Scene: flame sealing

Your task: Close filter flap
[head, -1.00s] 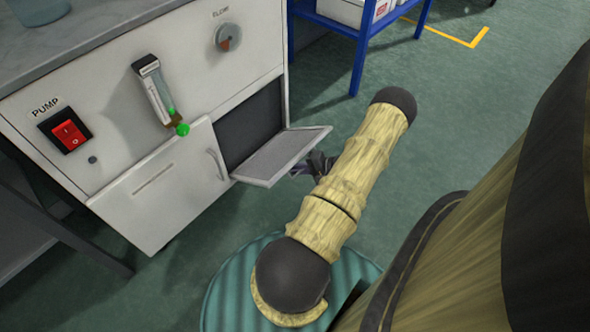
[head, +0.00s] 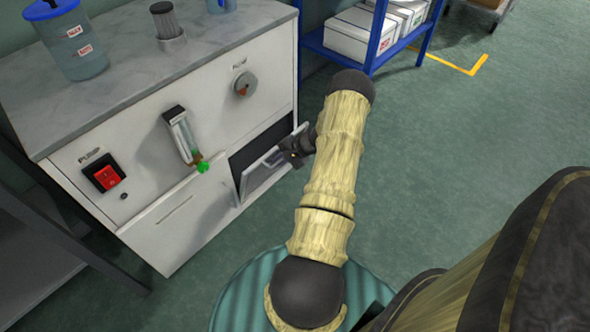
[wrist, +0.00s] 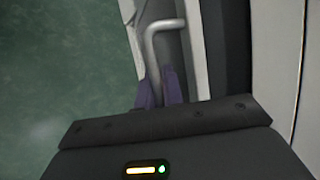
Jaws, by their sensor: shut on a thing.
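The filter flap (head: 262,172) is a pale panel hinged at its lower edge on the front of the white cabinet (head: 165,235). It stands partly open, tilted out from the dark filter opening (head: 255,145). My gripper (head: 299,151) is at the flap's outer face, partly hidden by my arm in the head view. In the wrist view, the purple fingers (wrist: 160,92) are shut on the flap's handle (wrist: 150,55), a light bent bar. The flap's edge and the dark gap beside it also show there.
A red pump switch (head: 106,178), a flowmeter with a green tip (head: 185,138) and a flow knob (head: 244,85) sit on the cabinet front. A blue-lidded jar (head: 75,45) stands on top. A blue shelf (head: 375,45) stands behind right. Floor to the right is clear.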

